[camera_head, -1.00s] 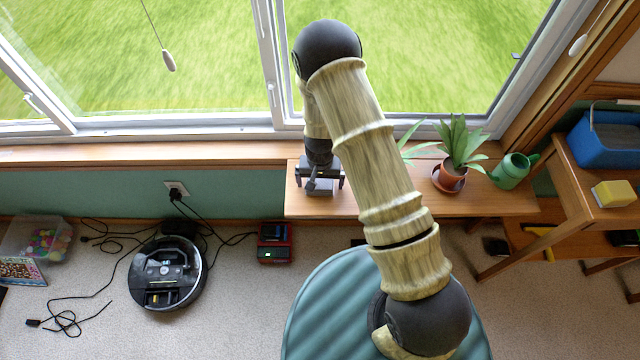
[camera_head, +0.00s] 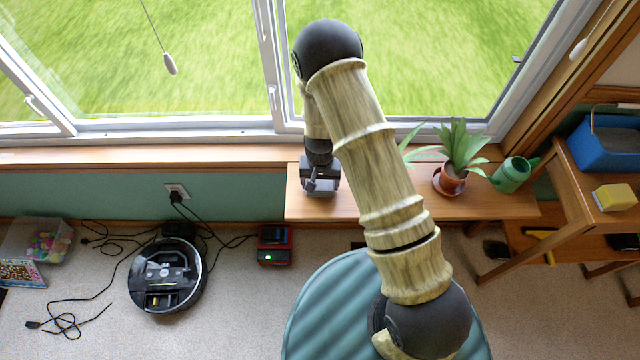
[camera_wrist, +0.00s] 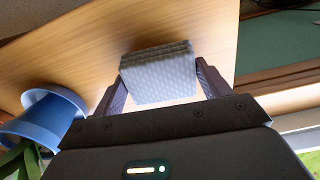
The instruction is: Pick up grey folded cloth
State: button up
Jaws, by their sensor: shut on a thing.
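The grey folded cloth (camera_wrist: 158,74) shows in the wrist view as a small layered block with a patterned face. My gripper (camera_wrist: 158,85) is shut on it, with one finger at each side of the cloth. The wooden shelf surface (camera_wrist: 100,45) lies behind the cloth; I cannot tell whether the cloth still touches it. In the head view my gripper (camera_head: 320,188) is over the left end of the wooden shelf (camera_head: 400,203) below the window. The cloth is hard to make out there, hidden by the gripper and wrist.
A potted plant (camera_head: 452,175) and a green watering can (camera_head: 511,175) stand on the shelf to the right. A blue pot (camera_wrist: 45,118) is left in the wrist view. A teal ribbed round seat (camera_head: 330,290) stands in front. A robot vacuum (camera_head: 167,275) and cables lie on the carpet.

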aim_at(320, 183)
notch_tip(320, 183, up, 9)
jog(key=shift+p, duration=0.3)
